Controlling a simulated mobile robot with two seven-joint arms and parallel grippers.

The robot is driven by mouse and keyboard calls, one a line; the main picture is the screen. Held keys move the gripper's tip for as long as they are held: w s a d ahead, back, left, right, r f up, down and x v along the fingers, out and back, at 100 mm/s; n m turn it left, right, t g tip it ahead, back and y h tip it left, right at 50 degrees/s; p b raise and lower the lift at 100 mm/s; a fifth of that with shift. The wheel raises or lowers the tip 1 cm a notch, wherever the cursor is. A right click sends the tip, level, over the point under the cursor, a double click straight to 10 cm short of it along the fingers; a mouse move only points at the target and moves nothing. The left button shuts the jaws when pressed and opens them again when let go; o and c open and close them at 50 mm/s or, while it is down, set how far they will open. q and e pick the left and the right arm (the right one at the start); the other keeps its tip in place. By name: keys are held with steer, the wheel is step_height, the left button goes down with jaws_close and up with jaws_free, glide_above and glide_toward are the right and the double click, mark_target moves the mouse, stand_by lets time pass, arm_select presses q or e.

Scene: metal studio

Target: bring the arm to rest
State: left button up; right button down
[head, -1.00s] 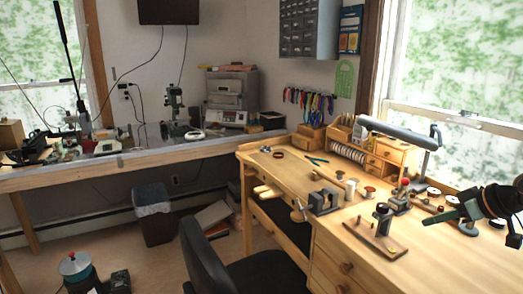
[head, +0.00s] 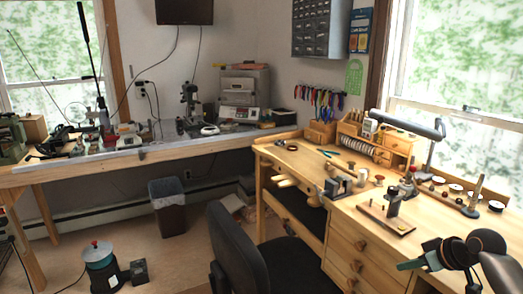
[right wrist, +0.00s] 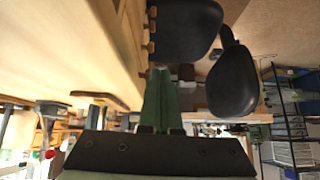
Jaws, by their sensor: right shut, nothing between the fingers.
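My right gripper (head: 412,264) comes in at the lower right of the head view, over the right part of the wooden workbench (head: 345,215). Its green fingers point left. In the right wrist view the green fingers (right wrist: 161,95) lie together, shut with nothing between them. That view appears upside down, with the bench on the left and the black chair on the right. My left gripper does not show.
A black chair (head: 240,255) stands before the bench drawers. A small vise (head: 338,187) and a stand on a wooden board (head: 385,215) sit on the bench. A grey bin (head: 168,207) and a blue-topped canister (head: 100,268) stand on the floor.

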steer(key=s+a+f, duration=0.6)
steer(key=a+f, duration=0.1)
steer(key=f, duration=0.3)
steer(key=s+a+f, duration=0.6)
steer(key=f, duration=0.4)
steer(key=s+a+f+m+t, duration=0.1)
steer(key=s+a, duration=0.4)
steer(key=s, duration=0.3)
steer(key=s+a+f+t+p, duration=0.1)
steer(key=s+a+f, duration=0.1)
steer(key=s+a, duration=0.4)
steer(key=s, duration=0.3)
steer(key=shift+a+m, duration=0.15)
steer(key=shift+m, duration=0.25)
